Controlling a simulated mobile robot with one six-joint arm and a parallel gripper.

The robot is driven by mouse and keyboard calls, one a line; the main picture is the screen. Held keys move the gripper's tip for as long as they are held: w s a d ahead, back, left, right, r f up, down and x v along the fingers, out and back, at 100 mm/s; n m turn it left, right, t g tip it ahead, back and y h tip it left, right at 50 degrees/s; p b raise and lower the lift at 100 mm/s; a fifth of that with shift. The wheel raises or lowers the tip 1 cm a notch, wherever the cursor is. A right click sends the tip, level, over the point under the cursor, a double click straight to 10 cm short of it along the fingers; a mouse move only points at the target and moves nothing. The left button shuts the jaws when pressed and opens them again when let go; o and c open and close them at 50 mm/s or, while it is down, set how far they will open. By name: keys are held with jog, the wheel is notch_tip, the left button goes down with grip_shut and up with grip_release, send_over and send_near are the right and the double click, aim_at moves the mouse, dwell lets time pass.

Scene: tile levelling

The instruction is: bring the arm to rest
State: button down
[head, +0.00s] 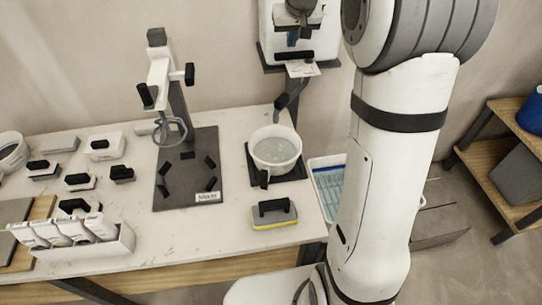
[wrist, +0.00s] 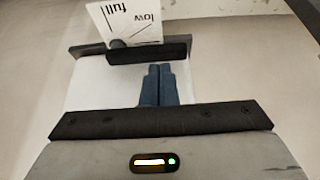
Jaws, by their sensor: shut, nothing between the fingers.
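My gripper (head: 293,40) is at the top of the head view, in front of a white wall unit, partly hidden by its own wrist. In the wrist view, its two blue fingers (wrist: 159,72) lie side by side, closed with nothing between them. The white wall unit (head: 327,42) also shows behind the fingers in the wrist view (wrist: 88,88). A card marked low and full (wrist: 133,22) shows beyond the fingertips, next to a black bar (wrist: 150,51). I cannot tell whether the fingers touch the unit.
Below the wall unit, a whitish bucket (head: 276,143) stands on a dark pad. A mixer stand (head: 178,185), a black-handled sponge float (head: 274,212) and a white rack (head: 100,246) stand on the bench. A tub (head: 314,163) is beside it. Wooden shelves (head: 500,165) stand right.

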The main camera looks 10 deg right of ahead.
jog(key=s+a+f+g, duration=0.1)
jog(key=s+f, duration=0.2)
jog(key=s, duration=1.4)
jog(key=s+a+f+g, duration=0.1)
jog(key=s+f, duration=0.3)
jog(key=s, duration=1.3)
jog(key=shift+s+a, duration=0.25)
jog(key=shift+a, duration=0.3)
